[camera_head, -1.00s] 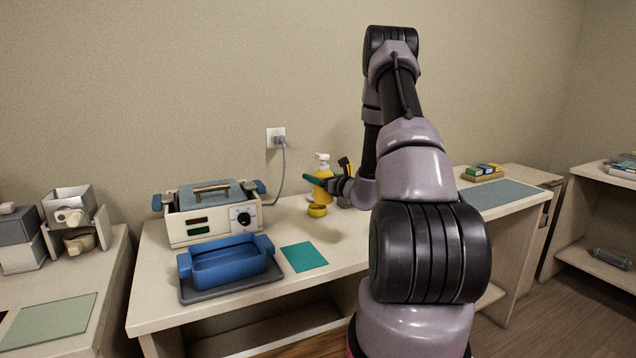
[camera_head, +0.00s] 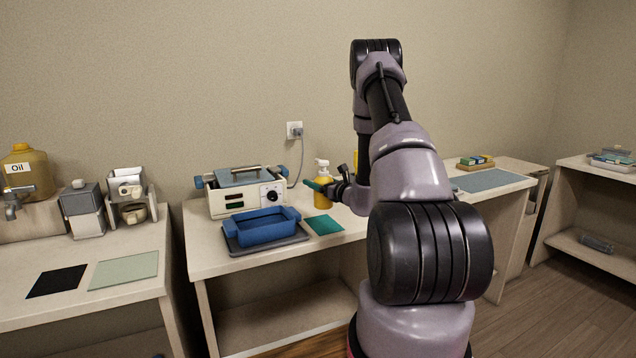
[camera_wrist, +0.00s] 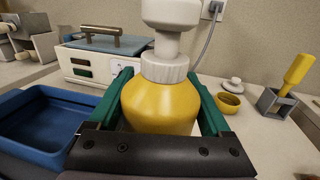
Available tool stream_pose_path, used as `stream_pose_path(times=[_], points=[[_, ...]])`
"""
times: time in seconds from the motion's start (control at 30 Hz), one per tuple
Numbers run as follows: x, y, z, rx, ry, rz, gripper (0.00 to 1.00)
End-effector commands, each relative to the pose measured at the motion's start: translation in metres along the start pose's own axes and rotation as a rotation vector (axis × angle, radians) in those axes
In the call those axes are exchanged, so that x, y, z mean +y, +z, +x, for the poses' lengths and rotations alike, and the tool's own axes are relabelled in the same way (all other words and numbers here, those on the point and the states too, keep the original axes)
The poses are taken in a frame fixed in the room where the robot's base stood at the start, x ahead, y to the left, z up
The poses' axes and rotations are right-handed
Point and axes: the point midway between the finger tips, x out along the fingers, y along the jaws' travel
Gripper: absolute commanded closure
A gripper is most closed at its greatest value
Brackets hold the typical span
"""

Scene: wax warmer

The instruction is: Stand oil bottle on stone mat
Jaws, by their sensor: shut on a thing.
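A yellow bottle with a white pump top (camera_head: 322,197) is in my gripper (camera_head: 320,186) above or on the middle counter, right of the warmer. In the wrist view the bottle (camera_wrist: 160,105) stands upright between the two green fingers, which are shut on its sides. Its base is hidden, so I cannot tell whether it touches the counter. Several flat mats are in view: a black one (camera_head: 57,281) and a pale grey-green one (camera_head: 124,269) on the left counter, a teal one (camera_head: 324,225) and a blue-grey one (camera_head: 492,180) on the middle counter. I cannot tell which is stone.
The wax warmer (camera_head: 240,203) and blue tray (camera_head: 263,226) stand left of the bottle. A yellow dish (camera_wrist: 229,103) and a grey holder with a yellow-handled tool (camera_wrist: 276,102) are to its right. A jug labelled Oil (camera_head: 26,172) stands far left. A gap separates the counters.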

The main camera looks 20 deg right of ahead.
Motion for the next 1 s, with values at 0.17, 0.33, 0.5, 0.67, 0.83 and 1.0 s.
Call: stream_pose_path(times=[0.17,0.33,0.5,0.67,0.83,1.0], points=[[0.000,-0.005,0.000,0.000,0.000,0.001,1.00],[0.000,-0.018,0.000,0.000,0.000,0.001,1.00],[0.000,-0.035,0.000,0.000,0.000,0.001,1.00],[0.000,-0.047,0.000,0.000,0.000,0.001,1.00],[0.000,-0.055,0.000,-0.001,0.000,0.000,1.00],[0.000,-0.058,0.000,-0.001,0.000,0.000,1.00]])
